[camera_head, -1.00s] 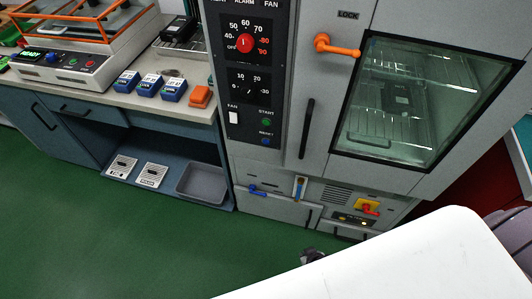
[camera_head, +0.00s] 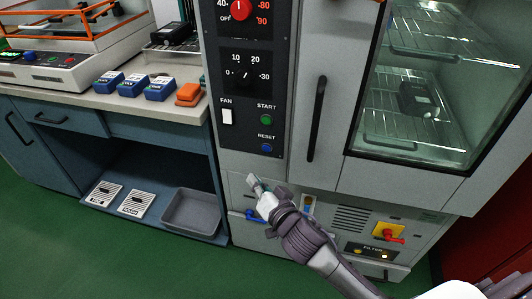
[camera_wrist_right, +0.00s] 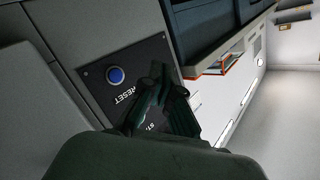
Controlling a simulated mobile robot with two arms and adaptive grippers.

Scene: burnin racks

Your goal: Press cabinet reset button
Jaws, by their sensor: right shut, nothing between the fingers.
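The blue reset button (camera_head: 266,148) sits at the bottom of the cabinet's black control panel (camera_head: 247,112), under the word RESET. It also shows as a blue disc (camera_wrist_right: 115,75) in the right wrist view. My right gripper (camera_head: 254,181) is below the panel in the head view, a little lower and left of the button, apart from it. Its fingers are shut and empty. In the right wrist view the dark fingers (camera_wrist_right: 157,88) point up to the right of the button and cover part of the panel lettering. My left gripper is not in view.
The green START button (camera_head: 266,119) is just above the reset button, with a white FAN switch (camera_head: 227,117) to its left. A black door handle (camera_head: 316,118) stands to the right. A bench with blue boxes (camera_head: 160,88) is at the left.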

